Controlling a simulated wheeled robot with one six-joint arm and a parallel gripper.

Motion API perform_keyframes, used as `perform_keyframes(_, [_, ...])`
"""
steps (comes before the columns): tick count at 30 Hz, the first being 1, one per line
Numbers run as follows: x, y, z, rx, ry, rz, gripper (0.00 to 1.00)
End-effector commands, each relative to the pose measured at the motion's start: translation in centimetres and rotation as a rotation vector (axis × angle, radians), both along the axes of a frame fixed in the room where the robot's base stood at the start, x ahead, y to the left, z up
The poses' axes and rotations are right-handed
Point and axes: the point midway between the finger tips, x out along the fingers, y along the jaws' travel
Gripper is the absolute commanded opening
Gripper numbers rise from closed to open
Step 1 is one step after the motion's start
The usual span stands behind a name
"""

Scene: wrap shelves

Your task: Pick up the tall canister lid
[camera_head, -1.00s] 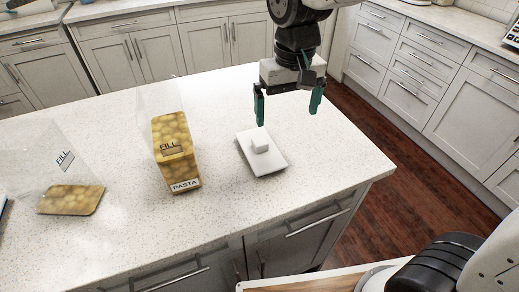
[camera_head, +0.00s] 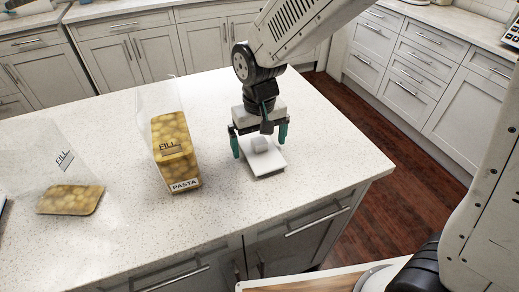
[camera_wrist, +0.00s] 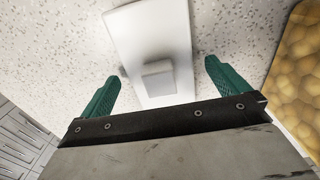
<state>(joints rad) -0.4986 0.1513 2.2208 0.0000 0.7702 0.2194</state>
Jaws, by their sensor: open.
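The tall canister lid (camera_head: 266,163) is a white rectangular plate with a block-shaped knob, lying flat on the counter with the knob up. It also shows in the wrist view (camera_wrist: 128,32), with its knob (camera_wrist: 158,78) between the finger directions. My gripper (camera_head: 260,148) is open above the lid, its green fingers on either side of the knob. In the wrist view my gripper (camera_wrist: 162,82) has nothing between its fingers that it touches. The tall clear canister (camera_head: 174,155), labelled PASTA and filled with yellow contents, stands left of the lid.
A second clear container (camera_head: 70,190) with a shallow yellow fill stands further left. The white speckled counter (camera_head: 110,230) is free in front and to the right of the lid. A wooden-topped surface (camera_head: 315,284) is at the bottom edge.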

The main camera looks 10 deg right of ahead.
Motion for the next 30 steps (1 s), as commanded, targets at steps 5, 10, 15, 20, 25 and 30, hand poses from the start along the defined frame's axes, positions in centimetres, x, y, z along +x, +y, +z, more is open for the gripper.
perform_keyframes(5, [0.0, 0.0, 0.0, 0.000, -0.001, 0.000, 1.00])
perform_keyframes(10, [0.0, 0.0, 0.0, 0.000, -0.001, 0.000, 0.53])
perform_keyframes(15, [0.0, 0.0, 0.1, 0.000, -0.001, 0.000, 0.50])
perform_keyframes(20, [0.0, 0.0, 0.2, 0.001, -0.002, 0.000, 0.50])
perform_keyframes(25, [0.1, 0.1, 1.1, 0.002, -0.003, 0.000, 0.50])
perform_keyframes(30, [0.1, 0.1, 3.2, 0.003, -0.005, 0.000, 0.50])
